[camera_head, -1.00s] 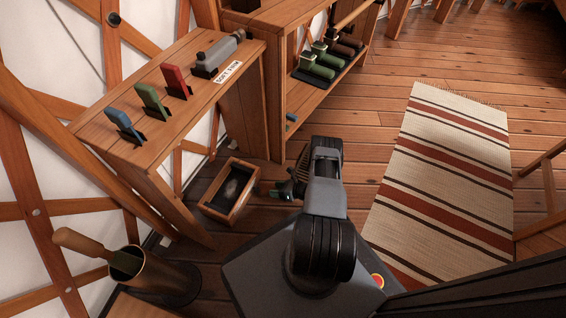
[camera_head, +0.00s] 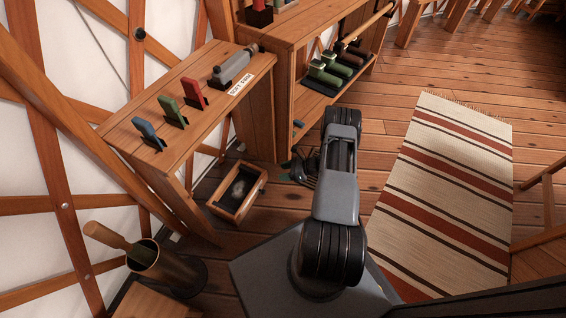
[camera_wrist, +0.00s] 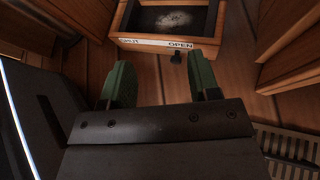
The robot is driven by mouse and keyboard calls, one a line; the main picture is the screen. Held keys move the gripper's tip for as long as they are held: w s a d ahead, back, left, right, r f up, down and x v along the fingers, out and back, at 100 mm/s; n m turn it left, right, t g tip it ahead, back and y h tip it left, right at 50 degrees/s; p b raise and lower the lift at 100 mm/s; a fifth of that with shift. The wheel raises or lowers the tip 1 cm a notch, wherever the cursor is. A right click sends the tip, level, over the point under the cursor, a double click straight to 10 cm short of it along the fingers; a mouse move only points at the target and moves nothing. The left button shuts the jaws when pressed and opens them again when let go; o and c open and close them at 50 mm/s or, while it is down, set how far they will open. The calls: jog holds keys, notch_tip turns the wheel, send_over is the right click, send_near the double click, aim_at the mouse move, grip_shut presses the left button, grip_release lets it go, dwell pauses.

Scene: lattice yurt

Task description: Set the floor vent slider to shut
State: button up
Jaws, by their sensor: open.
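The floor vent is a low wooden box (camera_head: 238,192) with a dark inside, on the floor beside the shelf in the head view. In the wrist view its near wall (camera_wrist: 165,43) carries a white strip lettered "SHUT" at left and "OPEN" at right. In the head view my gripper (camera_head: 303,172) is partly hidden by my arm, right of the box.
A wooden shelf (camera_head: 215,95) with blue, green and red levers stands behind the box. A second shelf (camera_head: 290,90) holds green and dark handles. A bin with a wooden handle (camera_head: 160,265) stands at lower left. A striped rug (camera_head: 440,190) lies at right. A floor grate (camera_wrist: 290,150) shows in the wrist view.

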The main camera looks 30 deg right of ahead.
jog(key=shift+n+g, duration=0.4)
jog(key=shift+n, duration=0.3)
jog(key=shift+w+a+r+p, duration=0.1)
jog(key=shift+r+p, duration=0.1)
jog(key=shift+r, duration=0.5)
jog(key=shift+w+a+r+p, duration=0.1)
jog(key=shift+w+r+p, duration=0.05)
jog(key=shift+r, duration=0.55)
jog(key=shift+w+a+r+p, duration=0.1)
jog(key=shift+r+p, duration=0.1)
jog(key=shift+r, duration=0.5)
